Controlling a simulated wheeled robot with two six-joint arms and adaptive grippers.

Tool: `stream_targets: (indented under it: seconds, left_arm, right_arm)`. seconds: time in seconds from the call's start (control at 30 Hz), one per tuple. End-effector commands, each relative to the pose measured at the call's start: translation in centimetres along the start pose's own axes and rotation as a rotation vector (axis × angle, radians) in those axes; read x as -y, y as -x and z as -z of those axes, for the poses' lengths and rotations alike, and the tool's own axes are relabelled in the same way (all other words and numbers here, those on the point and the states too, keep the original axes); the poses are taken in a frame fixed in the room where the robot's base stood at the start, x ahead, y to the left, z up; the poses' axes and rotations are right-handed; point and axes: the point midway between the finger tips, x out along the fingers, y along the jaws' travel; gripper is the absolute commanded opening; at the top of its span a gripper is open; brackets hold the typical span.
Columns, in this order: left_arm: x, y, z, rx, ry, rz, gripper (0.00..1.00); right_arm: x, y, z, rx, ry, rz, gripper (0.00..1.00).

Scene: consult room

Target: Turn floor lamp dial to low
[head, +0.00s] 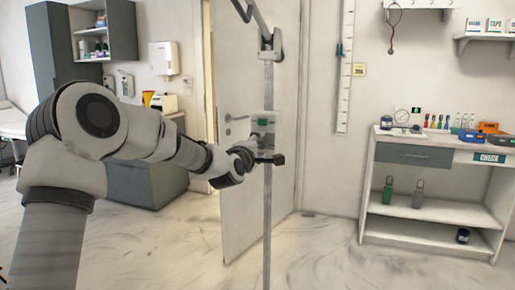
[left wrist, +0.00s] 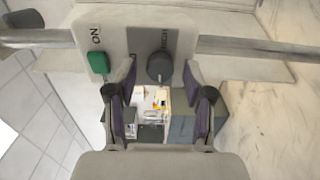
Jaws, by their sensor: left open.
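In the left wrist view the box carries a green switch (left wrist: 99,63) marked ON and a dark round dial (left wrist: 160,67) beside the word HIGH. The dial's pointer cannot be made out. My left gripper (head: 265,158) is at the pole, just below the box. In the wrist view the left gripper (left wrist: 160,88) is open, its fingertips apart on either side of the dial. Contact cannot be told.
A white door (head: 240,200) stands behind the pole. A shelf unit (head: 425,222) with bottles and boxes is at the right. Grey cabinets (head: 157,183) are at the left behind my arm. The floor (head: 325,255) between pole and shelf unit is clear.

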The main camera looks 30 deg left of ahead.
Motion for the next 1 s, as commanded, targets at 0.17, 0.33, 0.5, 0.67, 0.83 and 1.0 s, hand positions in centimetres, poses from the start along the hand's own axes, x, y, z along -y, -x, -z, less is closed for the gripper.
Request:
stream_targets:
  seconds: [0.17, 0.33, 0.5, 0.67, 0.83, 1.0]
  left_arm:
    - [0.0, 1.7, 0.1, 0.0, 0.003, 0.001, 0.52]
    - [0.0, 5.9, 0.0, 0.002, 0.005, 0.001, 0.52]
    - [0.0, 9.9, 0.0, 0.001, 0.004, 0.0, 0.52]
    - [0.0, 11.8, 0.0, 0.001, 0.001, 0.0, 0.52]
    - [0.0, 12.0, 0.0, 0.0, 0.0, 0.0, 0.52]
    - [0.0, 11.9, 0.0, 0.0, 0.0, 0.0, 0.52]
  right_arm:
    - [0.0, 0.0, 0.0, 0.0, 0.0, 0.0, 0.4]
    - [0.0, 0.0, 0.0, 0.0, 0.0, 0.0, 0.4]
    - [0.0, 0.0, 0.0, 0.0, 0.0, 0.0, 0.4]
    - [0.0, 0.0, 0.0, 0.0, 0.0, 0.0, 0.4]
    - [0.0, 0.0, 0.0, 0.0, 0.0, 0.0, 0.4]
    - [0.0, 0.0, 0.0, 0.0, 0.0, 0.0, 0.4]
